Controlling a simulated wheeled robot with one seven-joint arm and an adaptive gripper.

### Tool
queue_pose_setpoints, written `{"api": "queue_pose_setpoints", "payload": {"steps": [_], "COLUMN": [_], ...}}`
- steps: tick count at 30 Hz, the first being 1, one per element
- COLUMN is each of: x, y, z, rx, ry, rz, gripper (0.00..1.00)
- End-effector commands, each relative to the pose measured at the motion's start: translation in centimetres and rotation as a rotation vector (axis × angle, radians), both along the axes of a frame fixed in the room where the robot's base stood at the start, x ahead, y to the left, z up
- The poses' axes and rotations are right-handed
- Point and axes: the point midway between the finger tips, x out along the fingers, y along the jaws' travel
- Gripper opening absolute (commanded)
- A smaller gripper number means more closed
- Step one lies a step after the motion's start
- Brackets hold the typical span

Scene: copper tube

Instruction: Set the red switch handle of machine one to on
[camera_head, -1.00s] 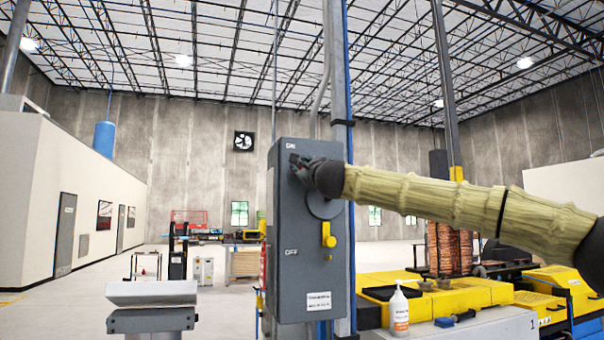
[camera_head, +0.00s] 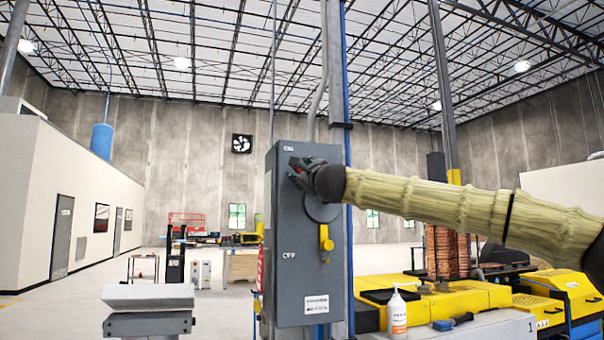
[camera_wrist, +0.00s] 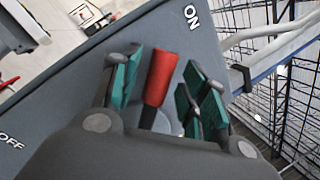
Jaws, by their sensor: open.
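The grey switch box (camera_head: 290,235) stands upright in the middle of the head view, with ON at its top and OFF lower down. The red switch handle (camera_wrist: 160,76) shows in the wrist view between the green finger pads, pointing toward the ON end of the box face. In the head view its red tip (camera_head: 296,161) shows just below ON, mostly hidden by my gripper. My gripper (camera_wrist: 160,85) is open, with fingers on both sides of the handle and a visible gap on each side. The handle's base is partly hidden by my gripper.
A yellow latch (camera_head: 325,240) sits on the box's front below the arm. A post with a blue strip (camera_head: 347,100) rises behind the box. A white bottle (camera_head: 397,312) and yellow machine (camera_head: 450,305) are at lower right. Open floor lies left.

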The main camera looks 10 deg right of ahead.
Motion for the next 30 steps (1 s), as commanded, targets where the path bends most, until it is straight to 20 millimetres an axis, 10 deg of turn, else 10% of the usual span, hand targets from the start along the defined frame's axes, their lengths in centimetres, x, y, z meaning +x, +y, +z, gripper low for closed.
{"api": "queue_pose_setpoints", "payload": {"steps": [16, 30], "x": [-8.7, -10.2], "y": [-0.7, -0.9], "z": [-2.4, -2.9], "rx": [0.001, 0.001], "ry": [-0.001, -0.001], "rz": [0.000, 0.000], "gripper": [0.44, 0.44]}}
